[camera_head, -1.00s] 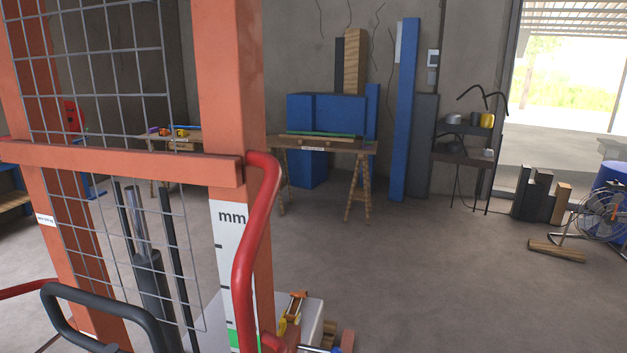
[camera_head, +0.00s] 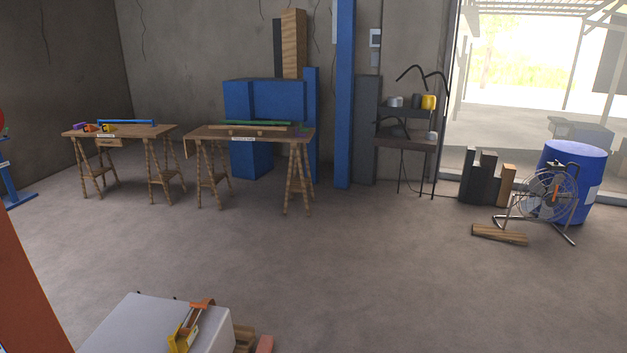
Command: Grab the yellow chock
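I cannot tell for certain which thing is the yellow chock. A small yellow item (camera_head: 108,128) lies on the far left trestle table, beside orange and purple items, too small to make out. A yellow piece with an orange part (camera_head: 184,338) sits on the white box (camera_head: 140,322) at the bottom of the view. A yellow round object (camera_head: 428,102) stands on the dark shelf at the back right. Neither of my grippers is in view.
Two trestle tables (camera_head: 195,133) stand by the back wall. An orange post (camera_head: 28,285) rises at the near left. A fan (camera_head: 550,195), a blue barrel (camera_head: 583,165) and a wooden block (camera_head: 500,235) are at the right. The middle floor is clear.

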